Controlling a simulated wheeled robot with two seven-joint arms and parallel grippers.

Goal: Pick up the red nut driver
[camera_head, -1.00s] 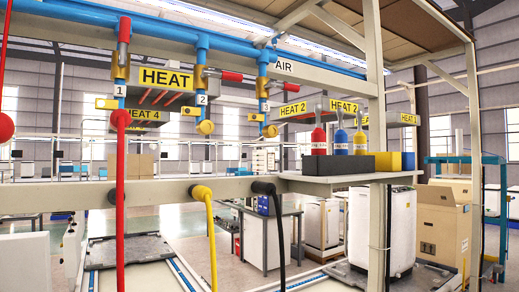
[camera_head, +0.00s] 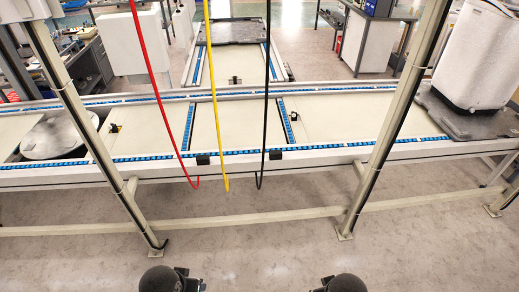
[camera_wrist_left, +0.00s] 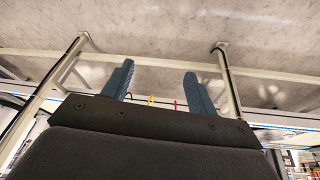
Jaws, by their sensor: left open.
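No red nut driver shows in either view now. My left gripper (camera_wrist_left: 160,82) is open in the left wrist view, with its two blue-grey fingers apart and nothing between them. Dark rounded parts of my own arms show at the bottom edge of the head view, but no fingers can be made out there. My right gripper is not seen.
A white-framed conveyor (camera_head: 330,152) with blue roller strips crosses ahead. Red (camera_head: 158,100), yellow (camera_head: 214,100) and black (camera_head: 266,100) hoses hang before it. Beige posts (camera_head: 395,115) stand at both sides. A white appliance (camera_head: 484,60) stands far right. Nearer floor is clear.

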